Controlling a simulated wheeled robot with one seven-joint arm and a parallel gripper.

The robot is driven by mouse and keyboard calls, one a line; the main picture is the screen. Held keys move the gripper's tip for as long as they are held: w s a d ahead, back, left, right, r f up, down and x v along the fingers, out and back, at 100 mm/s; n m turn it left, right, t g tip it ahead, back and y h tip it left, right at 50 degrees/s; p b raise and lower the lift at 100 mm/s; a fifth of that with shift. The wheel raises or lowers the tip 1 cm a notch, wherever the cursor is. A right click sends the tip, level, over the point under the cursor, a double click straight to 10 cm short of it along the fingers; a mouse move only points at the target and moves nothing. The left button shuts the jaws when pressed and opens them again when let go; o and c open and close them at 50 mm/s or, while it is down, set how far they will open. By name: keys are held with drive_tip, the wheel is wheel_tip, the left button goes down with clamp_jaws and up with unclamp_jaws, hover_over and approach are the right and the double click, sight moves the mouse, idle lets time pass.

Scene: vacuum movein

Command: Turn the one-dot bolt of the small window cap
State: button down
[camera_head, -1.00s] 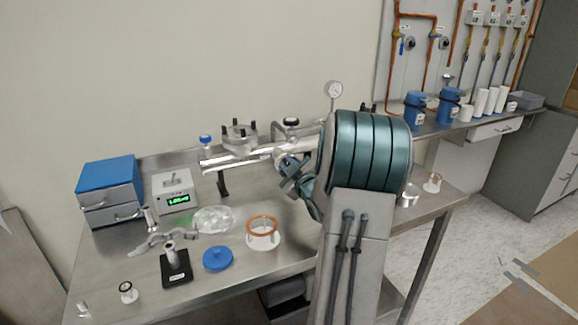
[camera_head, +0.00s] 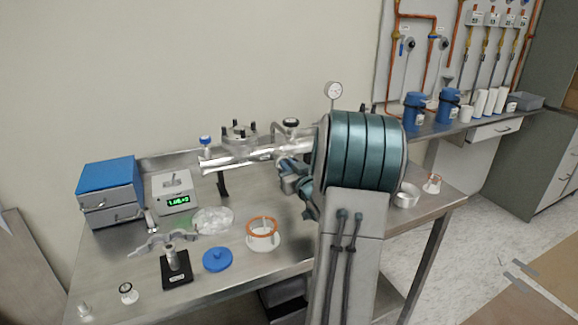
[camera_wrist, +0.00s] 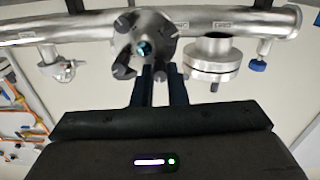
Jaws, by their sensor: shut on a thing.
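The small window cap (camera_wrist: 146,46) is a round metal flange with a teal glass centre, on the side of the steel tube (camera_wrist: 80,24) in the wrist view. Several dark bolts stand around its rim. My gripper (camera_wrist: 160,70) reaches up to the cap's lower edge and is shut on a bolt there. The fingers hide most of that bolt, and I cannot make out its dot marks. In the head view my gripper (camera_head: 288,178) is beside the tube, and my arm hides the cap.
A larger bolted flange (camera_head: 240,140) stands on the tube, with a valve (camera_head: 291,124) and a gauge (camera_head: 334,91) nearby. The bench holds a scale (camera_head: 174,193), blue drawers (camera_head: 108,185), an orange-ringed part (camera_head: 262,235) and a blue lid (camera_head: 217,259).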

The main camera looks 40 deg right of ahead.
drive_tip(key=shift+m, duration=0.9)
drive_tip(key=shift+f, duration=0.1)
drive_tip(key=c, duration=1.4)
unclamp_jaws()
drive_tip(key=shift+c, duration=0.2)
drive_tip(key=v, duration=1.4)
drive_tip(key=shift+w, duration=0.1)
